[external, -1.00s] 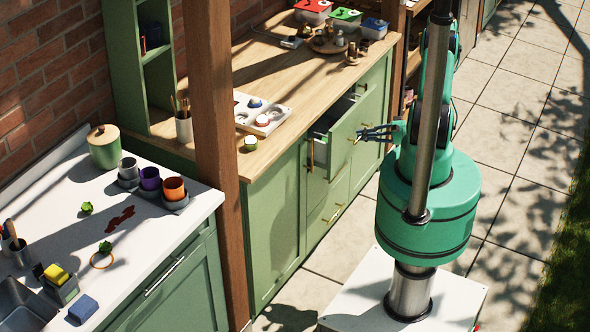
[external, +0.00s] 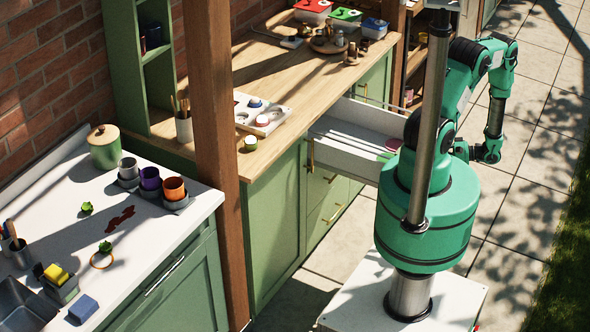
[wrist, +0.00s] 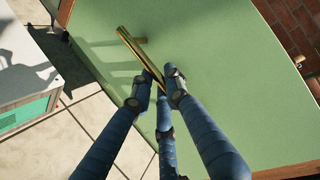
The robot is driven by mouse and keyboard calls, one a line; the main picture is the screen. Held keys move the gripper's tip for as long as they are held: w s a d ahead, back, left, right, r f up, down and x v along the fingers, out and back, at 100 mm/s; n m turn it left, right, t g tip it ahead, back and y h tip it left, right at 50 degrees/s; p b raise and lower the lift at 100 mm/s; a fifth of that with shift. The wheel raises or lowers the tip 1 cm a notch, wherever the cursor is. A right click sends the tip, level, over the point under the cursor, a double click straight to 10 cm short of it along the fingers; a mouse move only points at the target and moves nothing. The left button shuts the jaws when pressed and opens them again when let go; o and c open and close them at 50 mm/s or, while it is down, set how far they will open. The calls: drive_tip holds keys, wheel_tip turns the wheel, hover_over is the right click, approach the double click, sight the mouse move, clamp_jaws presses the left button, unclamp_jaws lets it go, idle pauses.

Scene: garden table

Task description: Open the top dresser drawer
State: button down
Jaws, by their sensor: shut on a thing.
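The top drawer (external: 352,133) of the green dresser (external: 276,228) is pulled far out in the external view, its white inside showing. A small pink thing (external: 393,144) lies in it. In the wrist view, the green drawer front (wrist: 225,70) fills most of the picture and bears a brass bar handle (wrist: 134,44). My gripper (wrist: 160,85) has its blue fingers shut on the lower end of this handle; the upper end sticks out free. In the external view my gripper is hidden behind my arm and column.
The wooden dresser top (external: 300,75) holds a white paint tray (external: 262,113) and several lidded boxes at the back. A wooden post (external: 215,150) stands at the dresser's left end. Paved floor (external: 525,150) is clear on the right.

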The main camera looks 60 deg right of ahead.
drive_tip(key=s+b, duration=0.1)
drive_tip(key=s, duration=0.8)
drive_tip(key=shift+s, duration=0.2)
drive_tip(key=shift+d, duration=0.1)
drive_tip(key=c, duration=1.7)
unclamp_jaws()
drive_tip(key=v, duration=1.2)
drive_tip(key=shift+r, duration=0.1)
